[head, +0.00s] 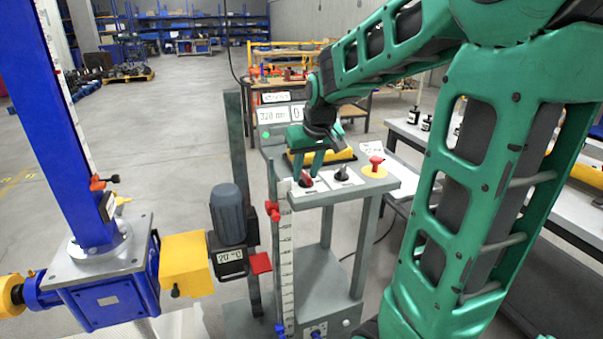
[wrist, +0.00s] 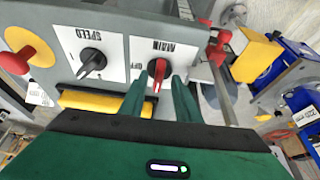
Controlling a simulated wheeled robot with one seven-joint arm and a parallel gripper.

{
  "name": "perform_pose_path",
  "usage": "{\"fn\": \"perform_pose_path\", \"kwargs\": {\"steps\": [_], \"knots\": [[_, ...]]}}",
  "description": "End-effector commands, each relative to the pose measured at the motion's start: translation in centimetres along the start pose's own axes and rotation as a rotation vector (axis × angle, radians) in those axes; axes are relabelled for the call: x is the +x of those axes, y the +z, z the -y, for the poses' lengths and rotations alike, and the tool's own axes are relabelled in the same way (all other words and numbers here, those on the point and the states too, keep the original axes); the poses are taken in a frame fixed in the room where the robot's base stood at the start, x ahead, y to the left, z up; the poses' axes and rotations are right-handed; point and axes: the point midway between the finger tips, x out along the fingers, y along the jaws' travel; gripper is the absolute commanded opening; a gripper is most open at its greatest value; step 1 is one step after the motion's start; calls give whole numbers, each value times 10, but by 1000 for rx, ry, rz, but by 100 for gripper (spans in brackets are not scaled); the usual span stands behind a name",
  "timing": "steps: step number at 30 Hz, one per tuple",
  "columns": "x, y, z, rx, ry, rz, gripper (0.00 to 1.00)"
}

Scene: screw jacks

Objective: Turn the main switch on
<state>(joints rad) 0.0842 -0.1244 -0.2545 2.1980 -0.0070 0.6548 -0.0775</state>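The main switch is a red rotary knob (wrist: 158,70) on a white plate marked MAIN, on the grey control panel. In the head view, the red knob (head: 305,181) shows at the panel's left front corner. My gripper (head: 311,170) reaches down to it from above. In the wrist view, the green fingers of my gripper (wrist: 158,82) are spread, one on each side of the knob's handle. A small gap seems to show on each side, so the gripper looks open around the knob. I cannot clearly read the knob's setting.
A black SPEED knob (wrist: 92,62) sits beside the main switch. A red mushroom button (head: 376,163) on a yellow base stands farther right on the panel. A yellow bar (head: 320,155) and a display (head: 273,115) are behind. A blue jack column with a motor (head: 229,213) stands left.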

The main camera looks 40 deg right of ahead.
Motion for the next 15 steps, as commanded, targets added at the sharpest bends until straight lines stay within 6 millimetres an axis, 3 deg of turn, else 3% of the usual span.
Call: {"fn": "perform_pose_path", "kwargs": {"steps": [8,15], "knots": [[-4,1,-1,3,1,3,30],[-40,-1,-1,4,2,-2,30]]}}
